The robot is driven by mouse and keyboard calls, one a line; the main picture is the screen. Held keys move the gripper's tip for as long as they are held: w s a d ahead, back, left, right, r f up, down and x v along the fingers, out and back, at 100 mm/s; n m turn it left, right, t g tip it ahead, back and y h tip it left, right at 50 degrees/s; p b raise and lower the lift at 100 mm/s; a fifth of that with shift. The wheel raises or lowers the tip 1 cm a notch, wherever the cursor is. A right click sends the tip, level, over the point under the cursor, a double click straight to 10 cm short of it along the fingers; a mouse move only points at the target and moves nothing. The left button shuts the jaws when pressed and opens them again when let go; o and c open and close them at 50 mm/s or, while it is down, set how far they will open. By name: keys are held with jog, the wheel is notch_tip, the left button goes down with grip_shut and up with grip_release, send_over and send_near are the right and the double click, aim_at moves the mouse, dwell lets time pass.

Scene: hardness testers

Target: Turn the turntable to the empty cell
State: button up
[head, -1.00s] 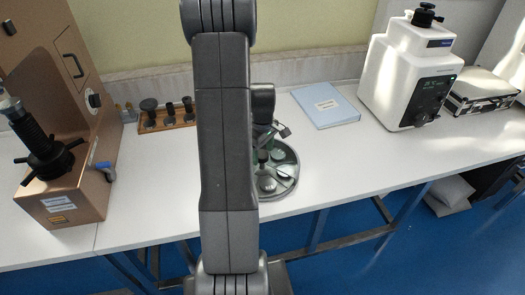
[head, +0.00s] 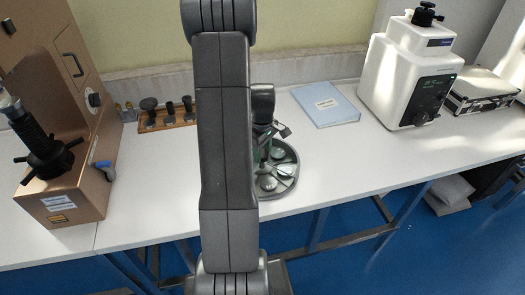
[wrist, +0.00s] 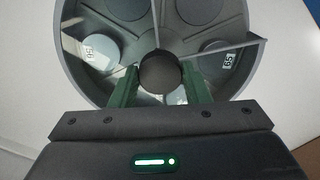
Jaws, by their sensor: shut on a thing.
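The turntable (head: 293,184) is a grey round tray with radial dividers on the white bench, partly hidden behind my arm in the head view. In the wrist view the turntable (wrist: 72,83) has a dark round knob (wrist: 160,73) at its centre. My gripper (wrist: 160,80) has its green fingers shut on the knob, one on each side. A pale disc with a number label (wrist: 99,52) lies in the left cell and another labelled disc (wrist: 216,60) in the right cell. Two dark round spots show in the far cells, cut by the frame edge; whether they are empty seats is unclear.
A brown tester (head: 75,195) stands at the left, and a wooden rack (head: 152,127) of dark parts behind. A blue folder (head: 326,106), white tester (head: 408,75) and metal case (head: 482,92) are at the right. Bench right of the turntable is clear.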

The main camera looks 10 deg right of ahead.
aim_at(262, 153)
jog(key=shift+n, duration=0.3)
jog(key=shift+w+n+b, duration=0.1)
jog(key=shift+n+b, duration=0.85)
jog(key=shift+n, duration=1.55)
jog(key=shift+n+b, duration=0.55)
jog(key=shift+n, duration=1.95)
jog(key=shift+r+n, duration=0.1)
jog(key=shift+n, duration=0.5)
jog(key=o, duration=1.4)
notch_tip(262, 153, up, 14)
jog(key=shift+f, duration=0.15)
